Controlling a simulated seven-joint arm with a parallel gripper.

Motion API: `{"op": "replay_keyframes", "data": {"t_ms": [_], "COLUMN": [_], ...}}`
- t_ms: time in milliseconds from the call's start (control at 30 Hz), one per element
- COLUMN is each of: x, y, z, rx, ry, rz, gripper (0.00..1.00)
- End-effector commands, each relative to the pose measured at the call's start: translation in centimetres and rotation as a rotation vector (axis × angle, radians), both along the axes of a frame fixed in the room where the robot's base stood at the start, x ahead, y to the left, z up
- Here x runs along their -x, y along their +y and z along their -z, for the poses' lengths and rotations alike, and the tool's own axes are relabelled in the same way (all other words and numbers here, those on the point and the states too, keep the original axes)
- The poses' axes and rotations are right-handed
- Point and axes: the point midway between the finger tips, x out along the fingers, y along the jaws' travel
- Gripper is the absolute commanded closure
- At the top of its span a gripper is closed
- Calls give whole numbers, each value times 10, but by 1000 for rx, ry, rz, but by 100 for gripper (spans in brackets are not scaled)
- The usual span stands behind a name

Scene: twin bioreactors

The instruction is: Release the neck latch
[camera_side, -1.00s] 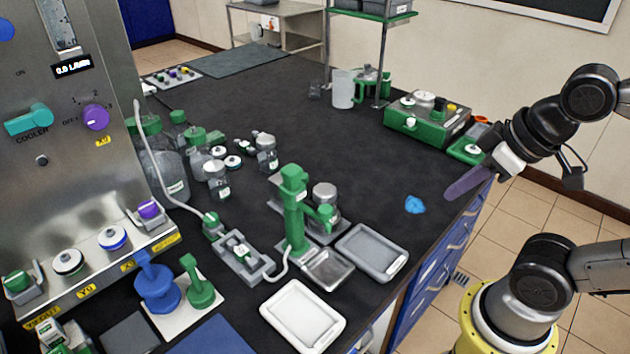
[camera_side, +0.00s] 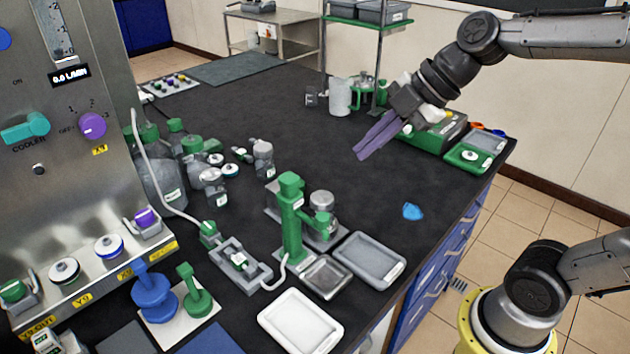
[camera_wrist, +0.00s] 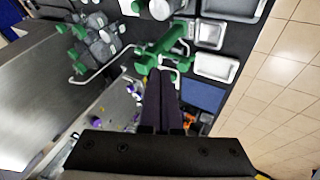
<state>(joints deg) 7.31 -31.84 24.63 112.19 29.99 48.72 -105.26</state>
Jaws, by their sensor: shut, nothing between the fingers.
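My gripper (camera_side: 361,153) is shut and empty, its long purple fingers together. It hangs above the back middle of the black bench, pointing down and left. In the wrist view the closed fingers (camera_wrist: 162,95) point toward the green stand (camera_wrist: 165,50). The side view shows this green upright stand (camera_side: 291,220) on the bench, with a metal-lidded jar (camera_side: 321,202) beside it. A grey cradle (camera_side: 262,276) in front holds a small green-and-white part (camera_side: 239,262) with tubing. I cannot tell which part is the neck latch. The gripper is apart from all of these.
Several green-capped bottles (camera_side: 212,187) stand left of centre. A steel control panel (camera_side: 70,130) rises at the left. A grey tray (camera_side: 370,260) and a white tray (camera_side: 300,321) lie near the front edge. A green box (camera_side: 430,135) stands behind my gripper.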

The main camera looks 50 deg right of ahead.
Motion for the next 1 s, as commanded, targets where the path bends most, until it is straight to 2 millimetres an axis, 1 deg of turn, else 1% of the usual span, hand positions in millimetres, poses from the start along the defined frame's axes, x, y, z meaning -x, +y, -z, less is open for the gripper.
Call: {"op": "replay_keyframes", "data": {"t_ms": [33,167,200,300,333,400,500,600,867,1000], "x": [-15,-53,-64,-83,-87,-91,-90,-90,-90,-93], "y": [-4,-15,-20,-34,-37,-46,-54,-57,-56,-53], "z": [5,20,27,46,52,66,79,79,79,84], "rx": [7,14,10,-23,-36,-51,-60,-61,-60,-61], "ry": [-10,-44,-47,-28,-17,12,40,41,41,43], "rz": [-36,-115,-124,-99,-82,-58,-37,-30,-31,-33], "gripper": [100,100,100,100,100,100,100,100,100,100]}}
